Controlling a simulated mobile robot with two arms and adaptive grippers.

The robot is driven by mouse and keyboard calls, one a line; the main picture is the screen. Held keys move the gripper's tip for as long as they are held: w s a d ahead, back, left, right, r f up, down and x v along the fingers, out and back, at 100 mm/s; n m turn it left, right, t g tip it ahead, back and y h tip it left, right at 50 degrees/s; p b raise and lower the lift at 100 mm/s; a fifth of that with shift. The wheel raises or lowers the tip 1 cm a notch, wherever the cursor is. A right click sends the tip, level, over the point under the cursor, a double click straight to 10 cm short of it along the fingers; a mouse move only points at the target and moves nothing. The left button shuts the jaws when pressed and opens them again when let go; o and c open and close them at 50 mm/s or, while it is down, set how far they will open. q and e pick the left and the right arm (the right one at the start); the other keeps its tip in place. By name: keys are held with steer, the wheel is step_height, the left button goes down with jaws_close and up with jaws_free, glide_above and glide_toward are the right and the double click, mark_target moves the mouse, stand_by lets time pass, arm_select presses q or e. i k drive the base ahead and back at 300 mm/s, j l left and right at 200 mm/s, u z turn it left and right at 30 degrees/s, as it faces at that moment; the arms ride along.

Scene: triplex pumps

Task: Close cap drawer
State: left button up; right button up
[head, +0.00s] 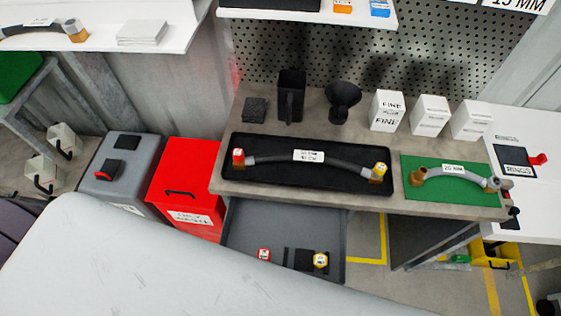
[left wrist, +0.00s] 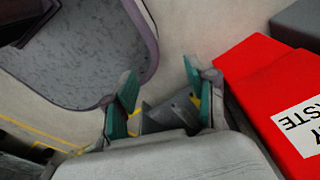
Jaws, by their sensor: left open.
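The grey cap drawer (head: 285,222) is pulled out below the workbench in the head view. My right gripper is in neither view.
A black tray (head: 225,180) with a capped hose and a green mat (head: 420,193) with another hose lie on the workbench (head: 222,150). A red waste bin (head: 187,180), also in the left wrist view (left wrist: 250,75), and a grey bin (head: 135,170) stand left of the drawer.

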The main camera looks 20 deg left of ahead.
mark_target(293, 233)
steer(key=k+j, duration=0.25)
steer(key=k, duration=0.25)
steer(key=k+j+z, duration=0.15)
steer(key=k+j, duration=0.15)
steer(key=k, duration=0.2)
steer(key=u, duration=0.45)
